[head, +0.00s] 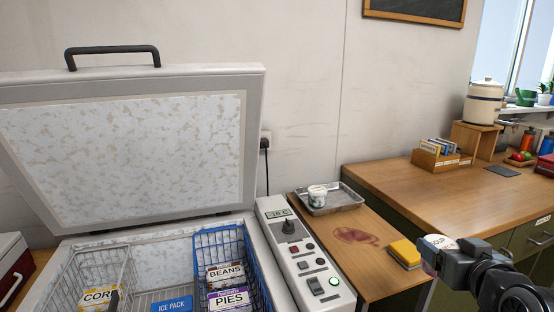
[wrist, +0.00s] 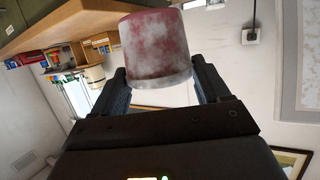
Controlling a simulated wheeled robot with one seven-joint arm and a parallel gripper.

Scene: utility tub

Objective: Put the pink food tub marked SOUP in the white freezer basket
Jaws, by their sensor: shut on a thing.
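The pink food tub (wrist: 157,45), frosted with white patches, is between my gripper's fingers in the wrist view. In the head view its white lid (head: 440,241) reads SOUP. My gripper (head: 433,262) is shut on it at the lower right, in front of the wooden side table. The wrist view also shows both fingers of my gripper (wrist: 158,85) against the tub's sides. The white wire freezer basket (head: 118,262) is at the left inside the open chest freezer and holds a yellow-and-white CORN box (head: 98,297). The tub is well to the right of this basket.
A blue wire basket (head: 240,240) holds BEANS and PIES boxes. A blue ICE PACK (head: 172,305) lies between the baskets.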

